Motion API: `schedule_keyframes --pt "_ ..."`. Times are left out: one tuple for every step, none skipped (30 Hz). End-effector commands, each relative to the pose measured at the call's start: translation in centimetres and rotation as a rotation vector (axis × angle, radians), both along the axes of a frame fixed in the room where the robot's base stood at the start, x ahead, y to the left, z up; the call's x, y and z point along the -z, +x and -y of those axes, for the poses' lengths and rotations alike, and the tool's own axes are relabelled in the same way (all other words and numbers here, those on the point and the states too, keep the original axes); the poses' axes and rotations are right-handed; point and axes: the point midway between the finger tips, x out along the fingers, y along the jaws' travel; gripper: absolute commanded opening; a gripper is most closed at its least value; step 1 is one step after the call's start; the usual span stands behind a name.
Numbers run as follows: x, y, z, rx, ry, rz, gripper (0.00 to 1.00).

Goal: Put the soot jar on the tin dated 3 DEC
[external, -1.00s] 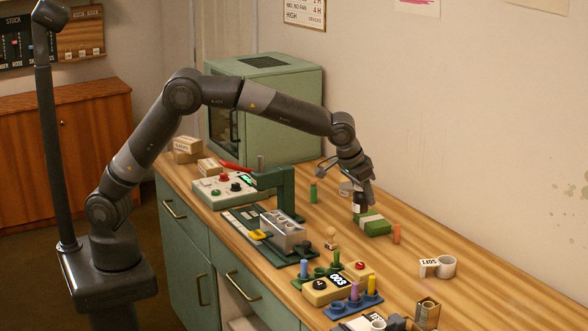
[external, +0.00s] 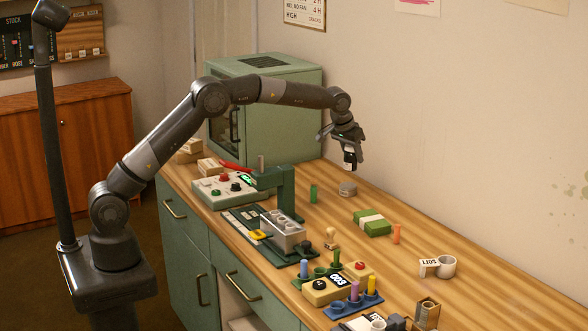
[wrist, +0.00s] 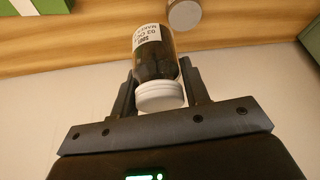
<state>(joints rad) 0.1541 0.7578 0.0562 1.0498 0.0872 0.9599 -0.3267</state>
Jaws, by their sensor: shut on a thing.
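My gripper (external: 348,152) is raised above the back part of the table. It is shut on the soot jar (external: 350,159), a small dark jar with a white cap and a white label. In the wrist view the jar (wrist: 153,55) sits between the two fingers, its cap near the palm; its label is upside down and partly legible. A round grey tin (external: 347,189) stands on the table below the gripper, apart from the jar. A round grey top, seemingly this tin (wrist: 184,14), shows in the wrist view. No date can be read on it.
A green box with a pale band (external: 372,223) and an orange cylinder (external: 396,234) stand nearer the front. A green press (external: 287,200) and a green cabinet (external: 264,105) stand further left. The table between tin and box is clear.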

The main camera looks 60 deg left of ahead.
Motion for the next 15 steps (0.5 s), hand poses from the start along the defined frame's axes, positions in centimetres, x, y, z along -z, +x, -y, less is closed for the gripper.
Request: schedule_keyframes --pt "0.8 0.7 -1.2 -0.004 -0.001 -0.001 0.17" --pt "1.3 1.0 -1.7 -0.003 -0.001 -0.002 0.17" --pt "1.8 1.5 -2.5 -0.003 0.000 -0.001 0.17" --pt "2.1 1.9 -3.0 -0.003 0.000 -0.001 0.17" --pt "2.5 2.2 -3.5 -0.002 0.000 -0.001 0.17" --pt "2.9 2.6 -4.1 -0.002 -0.001 0.000 0.17" --pt "3.2 2.8 -4.5 -0.002 -0.001 0.000 0.17" --pt "3.5 3.0 -4.8 -0.002 -0.001 0.000 0.17" --pt "3.7 3.3 -5.1 -0.001 -0.001 0.001 0.17" --pt "3.8 3.4 -5.4 0.000 -0.001 0.001 0.17" --pt "4.0 3.5 -5.5 0.000 -0.001 0.001 0.17" --pt "4.1 3.6 -5.7 0.000 -0.001 0.000 0.17" --pt "4.2 3.7 -5.8 0.000 -0.001 0.000 0.17" --pt "4.3 3.7 -5.8 0.000 -0.001 0.000 0.17" --pt "4.6 3.7 -5.8 0.001 -0.001 0.000 0.17"
